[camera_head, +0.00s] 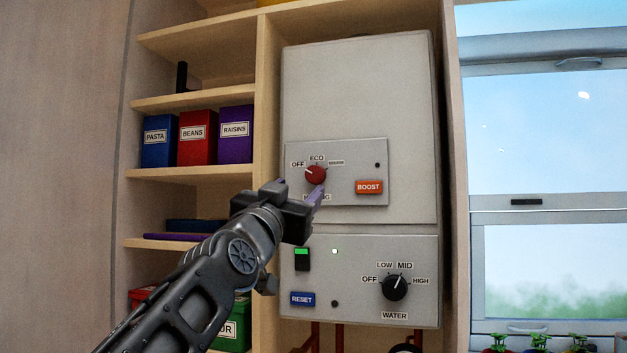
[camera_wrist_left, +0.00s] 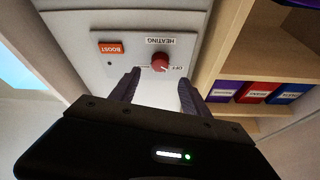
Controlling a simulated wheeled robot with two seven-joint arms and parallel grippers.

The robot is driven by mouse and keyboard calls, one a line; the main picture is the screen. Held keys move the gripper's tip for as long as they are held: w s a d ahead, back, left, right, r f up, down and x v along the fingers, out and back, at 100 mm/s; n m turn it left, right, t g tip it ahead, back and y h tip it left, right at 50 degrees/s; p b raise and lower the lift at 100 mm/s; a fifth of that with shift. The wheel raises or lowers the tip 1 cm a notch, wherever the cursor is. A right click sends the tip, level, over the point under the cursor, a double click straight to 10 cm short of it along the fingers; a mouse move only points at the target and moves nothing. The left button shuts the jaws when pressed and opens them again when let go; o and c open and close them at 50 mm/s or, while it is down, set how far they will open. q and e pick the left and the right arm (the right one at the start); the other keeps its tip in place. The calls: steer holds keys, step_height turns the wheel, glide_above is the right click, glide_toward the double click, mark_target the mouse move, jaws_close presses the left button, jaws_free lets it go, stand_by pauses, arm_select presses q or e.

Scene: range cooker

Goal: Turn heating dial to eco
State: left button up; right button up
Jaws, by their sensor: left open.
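The red heating dial (camera_head: 315,175) sits on the raised grey panel of the wall-mounted boiler (camera_head: 360,90). Its white pointer mark points up and left, toward the OFF label; the ECO label (camera_head: 317,158) is above the dial. The dial also shows in the left wrist view (camera_wrist_left: 160,62), upside down, just past the fingertips. My left gripper (camera_head: 301,190) is open, in front of and slightly below the dial. Its two purple fingers (camera_wrist_left: 159,80) are spread either side of the dial's line, with nothing between them. I cannot tell whether they touch the panel. My right gripper is not seen.
The orange BOOST button (camera_head: 369,187) is right of the dial. Below are the black water dial (camera_head: 395,287) and blue RESET button (camera_head: 302,299). Shelves with PASTA (camera_head: 158,140), BEANS and RAISINS boxes stand left. A window (camera_head: 545,130) is at right.

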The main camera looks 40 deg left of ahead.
mark_target(313, 176)
arm_select(q)
steer(key=p+x, duration=0.5)
steer(key=x, duration=0.1)
steer(key=shift+w+a+r, duration=0.15)
steer(key=shift+w+r, duration=0.1)
steer(key=shift+w+a+r+p, duration=0.1)
steer(key=shift+w+a+p, duration=0.1)
steer(key=shift+w+p, duration=0.35)
steer(key=shift+c, duration=0.2)
jaws_close()
